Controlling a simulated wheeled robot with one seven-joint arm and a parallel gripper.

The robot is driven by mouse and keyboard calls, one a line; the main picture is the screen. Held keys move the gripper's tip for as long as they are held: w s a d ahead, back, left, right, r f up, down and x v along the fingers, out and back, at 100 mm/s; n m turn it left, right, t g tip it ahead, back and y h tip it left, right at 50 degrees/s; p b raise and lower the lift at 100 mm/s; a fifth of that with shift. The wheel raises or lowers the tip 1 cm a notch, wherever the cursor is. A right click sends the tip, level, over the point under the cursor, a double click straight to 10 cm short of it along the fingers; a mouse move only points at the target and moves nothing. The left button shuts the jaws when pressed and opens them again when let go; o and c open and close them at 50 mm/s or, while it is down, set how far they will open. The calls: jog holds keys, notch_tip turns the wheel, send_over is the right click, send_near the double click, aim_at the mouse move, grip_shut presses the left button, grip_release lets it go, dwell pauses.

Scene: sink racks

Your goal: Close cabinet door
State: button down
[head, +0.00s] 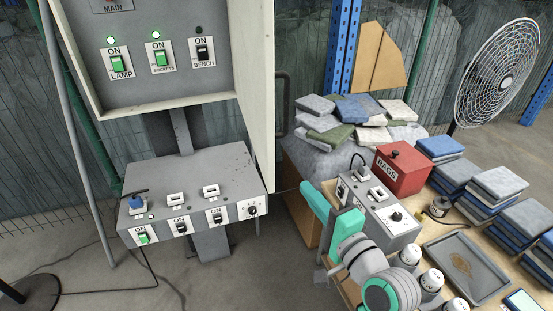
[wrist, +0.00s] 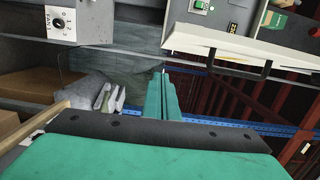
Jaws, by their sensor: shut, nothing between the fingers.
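The grey wall cabinet (head: 165,85) is at the upper left of the head view, with its switch panel exposed. Its pale door (head: 256,90) stands open on the right side, seen nearly edge-on, with a dark handle (head: 283,98) on its outer face. In the wrist view the door (wrist: 215,40) crosses the upper right, and its handle (wrist: 240,66) shows along it. My gripper (wrist: 162,80) is shut and empty, its teal fingers just short of the door's edge in the picture; contact is not visible. In the head view my gripper (head: 318,212) is below and right of the door.
A grey switch box (head: 190,200) on a post stands below the cabinet. At the right, a bench holds another control box (head: 385,212), a red rags box (head: 403,168), a tray (head: 468,267) and stacked cloths. A fan (head: 497,72) stands behind.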

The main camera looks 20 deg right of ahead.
jog(key=w+a+r, duration=0.4)
jog(key=w+a, duration=0.1)
jog(key=w, duration=0.4)
jog(key=shift+r+y, duration=0.3)
jog(key=shift+y, duration=0.1)
